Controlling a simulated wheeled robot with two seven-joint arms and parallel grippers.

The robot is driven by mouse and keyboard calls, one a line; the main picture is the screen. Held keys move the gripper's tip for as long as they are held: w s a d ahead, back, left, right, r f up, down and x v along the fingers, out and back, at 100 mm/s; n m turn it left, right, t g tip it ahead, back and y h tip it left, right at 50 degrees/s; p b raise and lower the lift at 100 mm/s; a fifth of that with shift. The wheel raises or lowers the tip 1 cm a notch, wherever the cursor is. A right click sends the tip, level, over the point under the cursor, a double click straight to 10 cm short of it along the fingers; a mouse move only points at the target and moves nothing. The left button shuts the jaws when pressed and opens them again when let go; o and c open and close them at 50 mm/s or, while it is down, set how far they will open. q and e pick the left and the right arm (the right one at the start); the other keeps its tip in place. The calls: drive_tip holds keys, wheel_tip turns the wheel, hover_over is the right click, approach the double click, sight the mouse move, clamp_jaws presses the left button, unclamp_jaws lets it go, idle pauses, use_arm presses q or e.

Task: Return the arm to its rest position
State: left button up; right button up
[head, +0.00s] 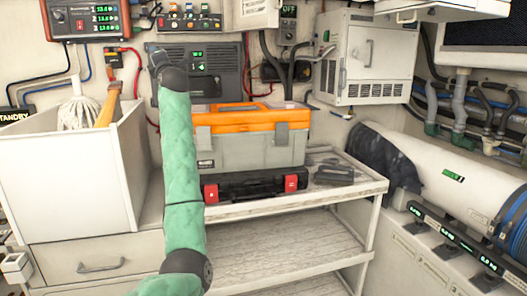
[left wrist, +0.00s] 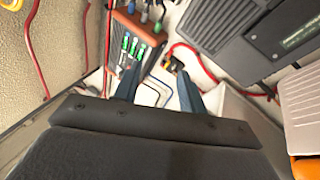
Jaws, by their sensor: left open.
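My left arm, in a green sleeve (head: 183,170), rises from the bottom of the head view, in front of the shelf unit. Its dark wrist (head: 170,75) is near the back wall, left of the toolbox. In the left wrist view my left gripper (left wrist: 158,85) has its two fingers spread apart, with nothing held between them. The fingers point at the back wall, toward a red-framed panel with green lights. How far the fingertips are from the wall is hard to tell. My right arm and gripper do not show.
A grey toolbox with an orange lid (head: 252,150) stands right of my forearm, on a black case (head: 255,186). A white bin (head: 75,175) with a mop head and orange handle is at left. A metered panel (head: 88,18) and cables hang on the wall. The lower shelf (head: 280,245) is bare.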

use_arm(q)
drive_tip(key=s+d+f+m+g+h+p, duration=0.1)
drive_tip(key=s+d+f+m+h, duration=0.8)
drive_tip(key=f, duration=0.8)
drive_tip(key=s+d+f+m+g+h+p, duration=0.1)
drive_tip(key=s+d+f+m+h, duration=0.8)
drive_tip(key=f, duration=0.9)
drive_tip(key=s+d+f+m+g+h+p, duration=0.1)
drive_tip(key=s+d+f+m+h, duration=0.5)
drive_tip(key=s+f+m, duration=0.85)
drive_tip(key=s+d+f+g+y+p, duration=0.25)
drive_tip(key=s+f+g+y, duration=0.35)
drive_tip(key=s+f, duration=1.2)
drive_tip(key=s+a+f+g+y, duration=0.2)
drive_tip(key=s+f+g, duration=0.1)
drive_tip(key=s, duration=0.7)
drive_tip(key=s+a+f+n+g+y, duration=0.1)
drive_tip(key=s+a+f+g, duration=0.2)
drive_tip(key=s, duration=0.8)
drive_tip(key=shift+f+g+y, duration=0.4)
drive_tip(key=shift+f+g, duration=0.2)
drive_tip(key=shift+f, duration=0.25)
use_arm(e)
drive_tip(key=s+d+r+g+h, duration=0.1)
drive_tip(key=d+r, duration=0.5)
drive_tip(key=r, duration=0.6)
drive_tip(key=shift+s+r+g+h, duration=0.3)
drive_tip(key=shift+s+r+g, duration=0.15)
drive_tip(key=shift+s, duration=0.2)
